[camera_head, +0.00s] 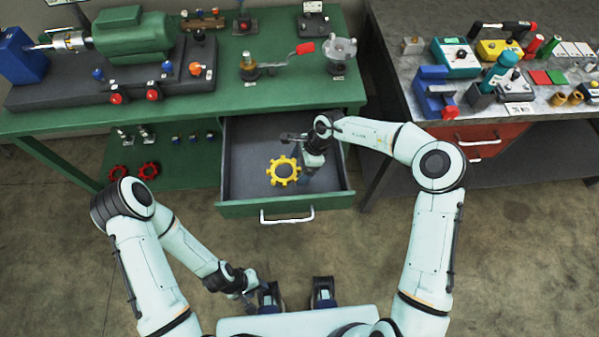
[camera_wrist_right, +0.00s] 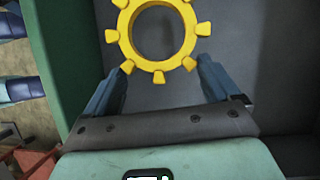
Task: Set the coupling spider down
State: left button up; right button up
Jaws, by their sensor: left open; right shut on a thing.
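The coupling spider (camera_head: 283,170) is a yellow ring with stubby teeth around its rim. It is over the grey floor of the open drawer (camera_head: 238,190); I cannot tell whether it touches the floor. My right gripper (camera_head: 303,172) reaches down into the drawer and is shut on the spider's near side. In the right wrist view the spider (camera_wrist_right: 160,72) shows between the two fingertips (camera_wrist_right: 162,70), its far edge cut off by the frame. My left gripper (camera_head: 250,285) is open and empty, low in front of my body, away from the drawer.
The green workbench (camera_head: 225,122) above the drawer carries a green motor (camera_head: 133,35) and small fixtures. A grey bench (camera_head: 420,115) with tools stands at right. The drawer's left part is bare.

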notch_tip(320, 180, down, 4)
jog(key=shift+f, duration=0.25)
jog(key=o, duration=1.1)
jog(key=shift+f, duration=0.1)
jog(key=p+v, duration=0.1)
jog(key=v, duration=1.1)
